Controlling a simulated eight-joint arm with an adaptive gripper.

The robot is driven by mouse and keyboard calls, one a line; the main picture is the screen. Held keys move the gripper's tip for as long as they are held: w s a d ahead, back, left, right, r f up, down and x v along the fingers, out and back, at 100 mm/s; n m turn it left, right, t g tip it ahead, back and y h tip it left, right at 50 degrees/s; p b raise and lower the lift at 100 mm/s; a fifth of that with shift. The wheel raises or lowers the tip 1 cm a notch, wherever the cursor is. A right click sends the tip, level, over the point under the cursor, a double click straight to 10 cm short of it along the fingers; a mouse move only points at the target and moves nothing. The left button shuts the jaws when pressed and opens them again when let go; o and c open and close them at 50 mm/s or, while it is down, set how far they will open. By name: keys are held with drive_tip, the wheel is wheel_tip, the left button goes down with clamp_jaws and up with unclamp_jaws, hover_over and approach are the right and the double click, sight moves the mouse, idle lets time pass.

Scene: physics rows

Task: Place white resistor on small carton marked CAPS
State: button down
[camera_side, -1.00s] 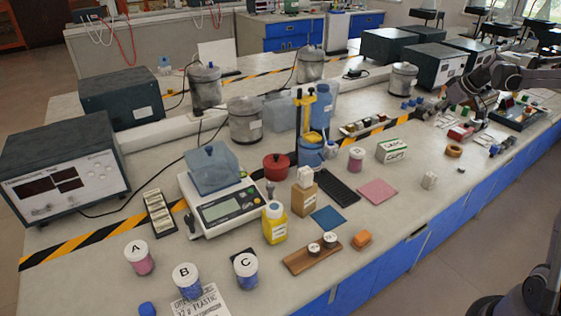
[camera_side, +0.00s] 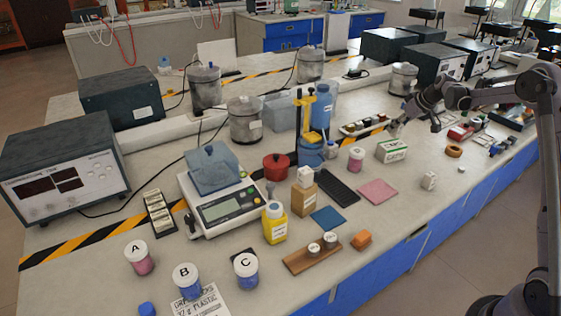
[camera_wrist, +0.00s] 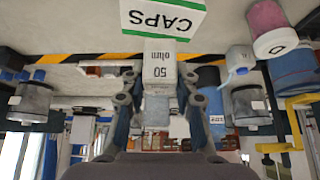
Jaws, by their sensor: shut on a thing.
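The small white-and-green carton marked CAPS (camera_side: 392,150) stands on the bench right of centre in the side view. Its lettered face also shows upside down at the top of the wrist view (camera_wrist: 162,17). My gripper (camera_wrist: 159,99) is shut on a pale block-shaped part with dark lettering, which I take for the white resistor (camera_wrist: 158,66). The resistor sits between the fingertips, close to the carton in the picture. In the side view my gripper (camera_side: 398,127) is just above and behind the carton; the resistor is too small to make out clearly there, and I cannot tell whether it touches the carton.
A pink-filled jar (camera_side: 356,159) stands left of the carton, and a tray of small parts (camera_side: 364,128) lies behind it. A pink mat (camera_side: 377,191) and a small white block (camera_side: 429,181) lie in front.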

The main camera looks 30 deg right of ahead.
sight(400, 129)
drive_tip(key=shift+f, duration=1.5)
drive_tip(key=shift+f, duration=0.1)
drive_tip(key=c, duration=1)
unclamp_jaws()
